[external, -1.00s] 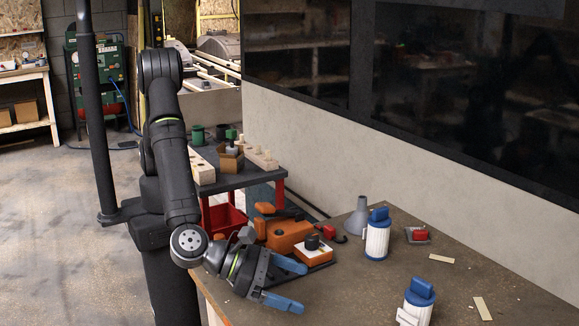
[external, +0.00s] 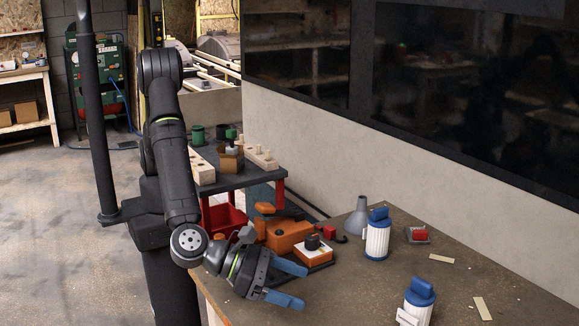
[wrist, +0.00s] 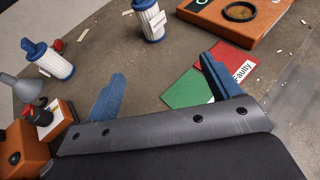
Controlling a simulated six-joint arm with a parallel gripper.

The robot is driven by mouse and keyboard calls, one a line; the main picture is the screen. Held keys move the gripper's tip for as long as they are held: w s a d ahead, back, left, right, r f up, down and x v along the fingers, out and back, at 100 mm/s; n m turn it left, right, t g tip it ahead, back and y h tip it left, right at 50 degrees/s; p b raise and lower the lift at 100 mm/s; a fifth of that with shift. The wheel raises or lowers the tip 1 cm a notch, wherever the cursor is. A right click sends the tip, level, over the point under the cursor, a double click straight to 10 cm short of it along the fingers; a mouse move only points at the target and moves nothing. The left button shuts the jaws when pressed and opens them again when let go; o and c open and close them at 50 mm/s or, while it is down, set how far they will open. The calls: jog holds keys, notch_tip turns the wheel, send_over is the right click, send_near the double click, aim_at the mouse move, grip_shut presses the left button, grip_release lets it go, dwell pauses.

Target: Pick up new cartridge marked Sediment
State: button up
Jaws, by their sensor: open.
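Two white pleated cartridges with blue caps stand on the workbench. One cartridge (external: 377,242) is near the back by the grey funnel; it also shows at the left of the wrist view (wrist: 52,63). The other cartridge (external: 418,306) is at the front right, and shows at the top of the wrist view (wrist: 151,24). Each has a small white tag on its side, with no readable marking, so I cannot tell which is Sediment. My gripper (external: 287,283) is open and empty, above the bench's left part; its blue fingers also show in the wrist view (wrist: 163,72). Both cartridges are clear of it.
An orange tray (wrist: 221,22) is at the upper right. A grey funnel (external: 357,219) and orange housing (external: 287,237) stand at the back left. Small light strips (external: 441,258) lie on the bench.

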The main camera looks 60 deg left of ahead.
jog(key=n+g+y, duration=0.2)
jog(key=n+g, duration=0.8)
jog(key=n, duration=1.7)
send_near(417, 279)
jog(key=x, duration=0.4)
jog(key=w+x, duration=0.1)
jog(key=x, duration=0.1)
jog(key=shift+d+f, duration=0.25)
jog(key=x, duration=0.3)
jog(key=shift+s+d+f, duration=0.1)
jog(key=shift+s+f, duration=0.25)
jog(key=shift+x, duration=0.85)
